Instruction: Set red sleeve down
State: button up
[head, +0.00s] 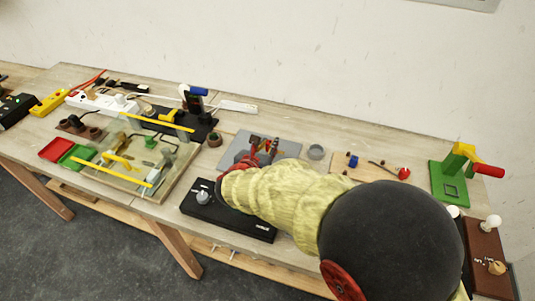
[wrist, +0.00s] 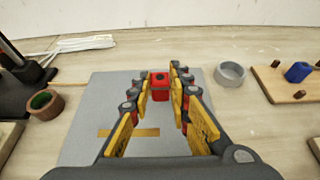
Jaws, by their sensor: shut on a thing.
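The red sleeve (wrist: 160,85) is a small red piece with a dark hole in its upper face. It sits between the fingertips of my gripper (wrist: 161,88) in the wrist view. My gripper is shut on it. Both are over the grey plate (wrist: 100,95), towards its far edge; I cannot tell whether the sleeve touches the plate. In the head view my gripper (head: 264,147) is over the same grey plate (head: 288,142), and my arm hides part of it. A yellow strip (wrist: 128,133) lies on the plate.
A grey round cup (wrist: 229,74) stands right of the plate. A wooden board with a blue piece (wrist: 298,72) is farther right. A brown pot (wrist: 44,104) stands on the left. A black box (head: 235,220) lies at the table's front edge.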

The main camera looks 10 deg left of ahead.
jog(key=shift+w+a+f+b, duration=0.15)
jog(key=shift+f+b, duration=0.4)
jog(key=shift+f, duration=0.4)
jog(key=shift+w+a+f+b, duration=0.1)
jog(key=shift+f+b, duration=0.4)
jog(key=shift+f, duration=0.45)
jog(key=shift+f, duration=0.15)
jog(key=o, duration=1)
jog(key=shift+c, duration=0.2)
